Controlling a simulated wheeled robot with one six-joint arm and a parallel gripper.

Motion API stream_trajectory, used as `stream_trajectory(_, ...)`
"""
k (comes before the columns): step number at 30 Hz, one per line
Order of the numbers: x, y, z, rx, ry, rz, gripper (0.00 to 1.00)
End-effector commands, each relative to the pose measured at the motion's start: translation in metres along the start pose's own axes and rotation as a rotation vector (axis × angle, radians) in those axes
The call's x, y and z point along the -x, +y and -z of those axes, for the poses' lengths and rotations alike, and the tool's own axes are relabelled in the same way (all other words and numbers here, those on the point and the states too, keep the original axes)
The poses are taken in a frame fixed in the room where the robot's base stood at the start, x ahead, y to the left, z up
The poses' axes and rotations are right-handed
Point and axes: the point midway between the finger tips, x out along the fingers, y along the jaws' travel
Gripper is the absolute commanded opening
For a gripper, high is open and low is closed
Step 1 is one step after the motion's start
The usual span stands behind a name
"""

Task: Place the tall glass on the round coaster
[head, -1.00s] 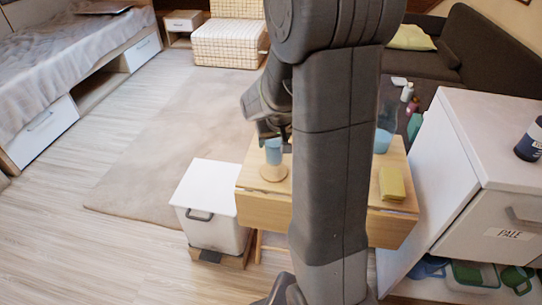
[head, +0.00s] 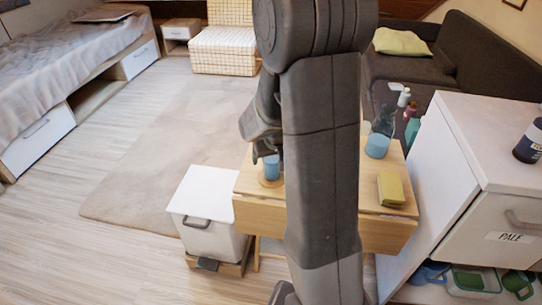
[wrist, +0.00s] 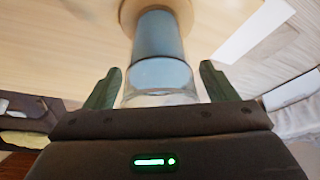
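The tall glass (head: 271,168) has blue contents and a clear rim. It stands upright on the round wooden coaster (head: 269,183) near the left end of the wooden table. In the wrist view the glass (wrist: 158,45) rises toward me, with the coaster (wrist: 186,9) under its far end. My gripper (wrist: 160,68) is open, one finger on each side of the clear upper part, with gaps between the fingers and the glass. In the head view my gripper (head: 266,152) is just above the glass and partly hides its top.
On the table (head: 262,214), right of my arm, are a carafe with blue liquid (head: 377,146) and a yellow sponge-like block (head: 391,189). A white bin (head: 207,205) stands left of the table. A white cabinet (head: 480,160) stands right. Floor at left is clear.

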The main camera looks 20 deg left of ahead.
Motion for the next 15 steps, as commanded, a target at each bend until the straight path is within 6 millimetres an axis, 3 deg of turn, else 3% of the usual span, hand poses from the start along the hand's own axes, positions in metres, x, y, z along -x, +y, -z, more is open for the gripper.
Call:
stream_trajectory(8,0.007,0.0,0.002,0.0,0.001,0.0,0.79)
stream_trajectory(15,0.048,0.0,0.004,0.0,0.006,0.0,0.79)
